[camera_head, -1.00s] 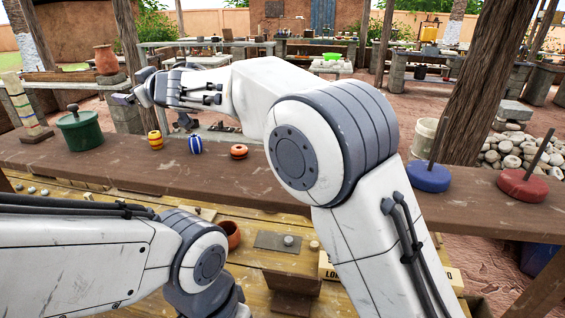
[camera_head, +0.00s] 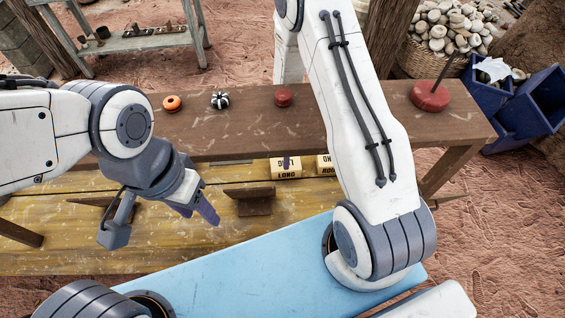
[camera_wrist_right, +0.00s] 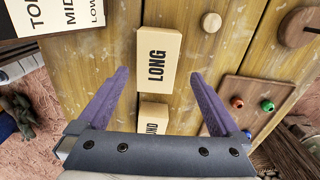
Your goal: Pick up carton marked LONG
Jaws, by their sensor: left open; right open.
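The carton marked LONG (camera_head: 286,172) is a cream box with black lettering on the yellow wooden surface, beyond the brown block in the head view. In the right wrist view the LONG carton (camera_wrist_right: 158,62) lies ahead of my right gripper (camera_wrist_right: 160,76), between the lines of its two open purple fingers. Nothing is gripped, and I cannot tell how far the fingertips are from it. In the head view a small purple piece shows in front of the carton, probably a right finger. My left gripper (camera_head: 206,206) hangs open and empty left of the carton, above the wood.
A second carton (camera_wrist_right: 153,118), lettering partly hidden, stands close to the LONG one. A lettered sign (camera_wrist_right: 55,14) and a board with coloured knobs (camera_wrist_right: 268,92) flank the carton.

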